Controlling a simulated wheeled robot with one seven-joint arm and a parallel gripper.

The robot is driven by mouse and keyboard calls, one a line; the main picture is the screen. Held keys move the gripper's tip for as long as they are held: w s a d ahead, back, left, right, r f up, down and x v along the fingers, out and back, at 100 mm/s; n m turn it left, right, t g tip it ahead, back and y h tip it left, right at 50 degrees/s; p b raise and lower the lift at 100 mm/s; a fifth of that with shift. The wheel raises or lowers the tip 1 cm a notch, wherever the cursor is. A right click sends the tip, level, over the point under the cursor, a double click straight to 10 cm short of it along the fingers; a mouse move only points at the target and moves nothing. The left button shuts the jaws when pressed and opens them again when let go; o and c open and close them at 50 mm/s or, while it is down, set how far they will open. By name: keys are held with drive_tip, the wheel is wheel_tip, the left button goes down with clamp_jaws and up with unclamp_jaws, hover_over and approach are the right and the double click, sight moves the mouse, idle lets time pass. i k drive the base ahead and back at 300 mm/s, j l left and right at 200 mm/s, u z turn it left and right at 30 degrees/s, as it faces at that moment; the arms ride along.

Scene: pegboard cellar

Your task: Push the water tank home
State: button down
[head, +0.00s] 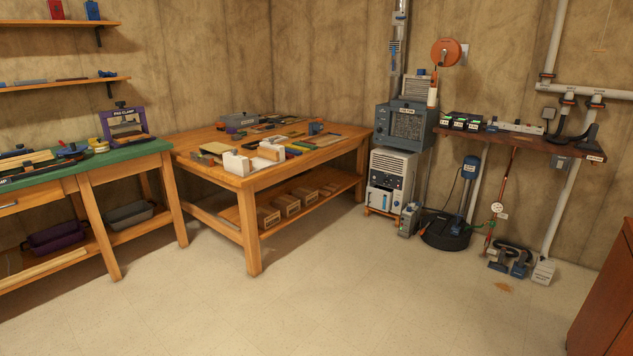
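A pale grey appliance (398,164) with a louvred upper part and dark control strip stands against the back wall, right of the wooden workbench. Its lower front holds a white panel (380,199) with a blue strip, which looks like the water tank. At this distance I cannot tell whether the tank sticks out or sits flush. A dark grey boxy unit with a grille (404,123) sits above the appliance. My gripper is not in view.
The workbench (262,180) stands left of the appliance, a green-topped bench (100,166) further left. A small grey device (408,220) stands beside the appliance's front right, with a black round basin (445,232) beyond. A reddish cabinet (606,300) edges the right. The floor (350,290) in front is clear.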

sight(378, 196)
drive_tip(key=i, duration=5.1)
drive_tip(key=i+u, duration=0.15)
drive_tip(key=i, duration=0.45)
drive_tip(key=i+l+u, duration=0.1)
drive_tip(key=i, duration=0.45)
